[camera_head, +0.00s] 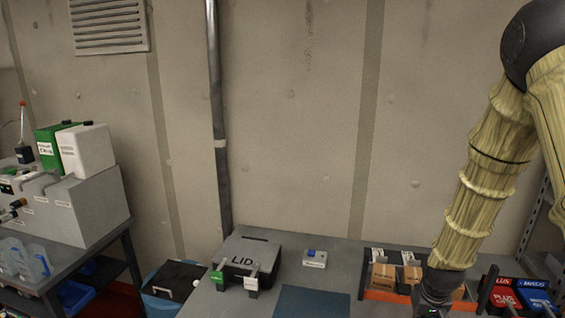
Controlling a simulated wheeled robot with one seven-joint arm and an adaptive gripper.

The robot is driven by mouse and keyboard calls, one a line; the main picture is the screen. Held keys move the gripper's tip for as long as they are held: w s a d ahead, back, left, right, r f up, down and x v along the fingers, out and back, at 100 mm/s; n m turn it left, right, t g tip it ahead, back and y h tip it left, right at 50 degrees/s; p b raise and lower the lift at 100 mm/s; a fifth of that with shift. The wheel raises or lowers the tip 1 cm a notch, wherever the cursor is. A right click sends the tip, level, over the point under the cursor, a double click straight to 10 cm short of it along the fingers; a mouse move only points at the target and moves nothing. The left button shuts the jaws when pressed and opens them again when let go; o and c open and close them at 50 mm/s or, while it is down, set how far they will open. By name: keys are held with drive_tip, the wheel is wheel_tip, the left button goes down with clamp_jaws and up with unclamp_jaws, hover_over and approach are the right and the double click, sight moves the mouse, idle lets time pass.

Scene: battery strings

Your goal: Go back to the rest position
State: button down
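My arm, in a yellowish sleeve, comes down from the upper right in the head view. My gripper (433,297) is at the bottom edge, in front of the orange-framed rack (385,296). Its fingers are cut off or too dark to read, so I cannot tell whether it is open or holds anything. A grey box marked LID (250,252) stands on the grey bench (330,262), with a green and a white clip-like piece at its front. Part of the rack is hidden behind my arm.
A blue mat (311,302) lies at the bench front, and a small white-and-blue device (314,259) sits behind it. Red (503,297) and blue (536,296) blocks stand right of my arm. A side table (104,250) with a grey stepped block is at left.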

drive_tip(key=s+a+f+n+g, duration=0.1)
drive_tip(key=s+a+f, duration=0.3)
drive_tip(key=s+f, duration=0.4)
drive_tip(key=s+a+f, duration=0.3)
drive_tip(key=s+f, duration=0.3)
drive_tip(key=f, duration=0.3)
drive_tip(key=s+a+f+g, duration=0.1)
drive_tip(key=s+a+f, duration=0.25)
drive_tip(key=s, duration=0.65)
drive_tip(key=s+a+f, duration=0.3)
drive_tip(key=s+f, duration=0.2)
drive_tip(key=s, duration=0.4)
wheel_tip(320, 180, down, 12)
drive_tip(key=b, duration=1.2)
drive_tip(key=shift+s+a+f+n+y, duration=0.2)
drive_tip(key=shift+n+y, duration=0.1)
drive_tip(key=shift+y, duration=0.1)
